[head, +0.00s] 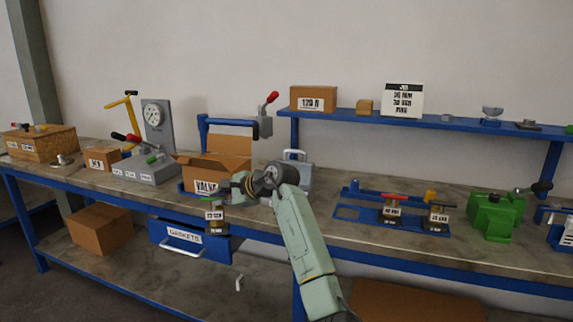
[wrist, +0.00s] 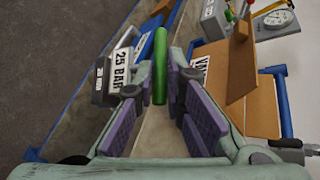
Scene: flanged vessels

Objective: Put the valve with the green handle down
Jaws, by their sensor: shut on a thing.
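My gripper (wrist: 160,85) is shut on the green handle (wrist: 160,68) of the valve, which stands between the purple-padded fingers in the wrist view. The valve body (wrist: 118,72), dark with white labels, one reading 25 BAR, shows to the left of the fingers. In the head view the held valve (head: 215,216) hangs in front of the bench's front edge, above the GASKETS drawer. My gripper (head: 236,187) is just right of it there, and its fingers are partly hidden. Nothing visible supports the valve from below.
An open cardboard box (head: 204,174) labelled VALVE stands on the bench (head: 325,205) just behind my gripper. The blue GASKETS drawer (head: 186,239) is below. Right, a blue rack (head: 350,213) holds two labelled valves beside a green vise (head: 494,215). Bench left of that rack is partly clear.

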